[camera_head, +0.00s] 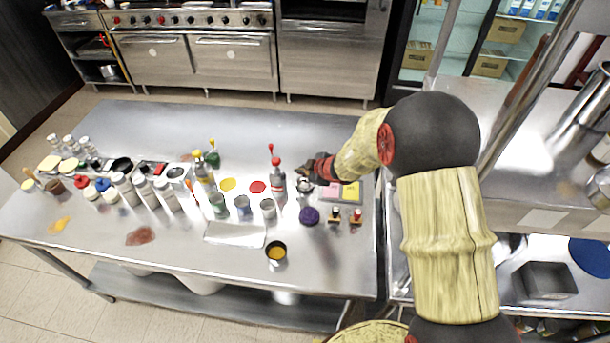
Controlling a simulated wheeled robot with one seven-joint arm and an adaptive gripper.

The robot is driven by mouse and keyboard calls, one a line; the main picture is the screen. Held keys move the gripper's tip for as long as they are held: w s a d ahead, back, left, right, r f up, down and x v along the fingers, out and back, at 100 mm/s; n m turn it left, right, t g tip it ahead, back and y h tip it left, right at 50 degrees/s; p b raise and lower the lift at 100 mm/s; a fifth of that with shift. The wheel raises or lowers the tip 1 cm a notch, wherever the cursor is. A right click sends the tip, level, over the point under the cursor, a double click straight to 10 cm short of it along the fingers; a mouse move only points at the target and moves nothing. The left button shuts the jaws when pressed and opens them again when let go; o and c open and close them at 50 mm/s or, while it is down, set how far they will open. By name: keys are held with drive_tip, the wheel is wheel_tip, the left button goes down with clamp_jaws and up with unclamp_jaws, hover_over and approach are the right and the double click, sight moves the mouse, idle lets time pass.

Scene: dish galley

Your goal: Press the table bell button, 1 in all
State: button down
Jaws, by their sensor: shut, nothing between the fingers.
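The table bell appears to be the small silvery dome (305,186) on the steel table, just below my gripper's tips. It is small in the picture, and its button cannot be made out clearly. My gripper (303,173) is shut and empty, reaching in from the right, with its fingertips close above the dome. I cannot tell whether they touch it. My arm spans the right side of the view.
A red-topped bottle (277,180) stands just left of the gripper. A purple round item (309,215) lies in front. A tray with coloured squares (341,191) is to the right, with two small stamps (334,214) before it. Several bottles and cups crowd the left. The table's back strip (150,118) is clear.

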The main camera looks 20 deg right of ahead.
sight(303, 177)
idle(0.5)
drive_tip(key=shift+r+p, duration=0.85)
drive_tip(key=shift+p, duration=0.1)
drive_tip(key=shift+r, duration=0.1)
wheel_tip(303, 177, up, 5)
drive_tip(key=p, duration=0.5)
idle(0.4)
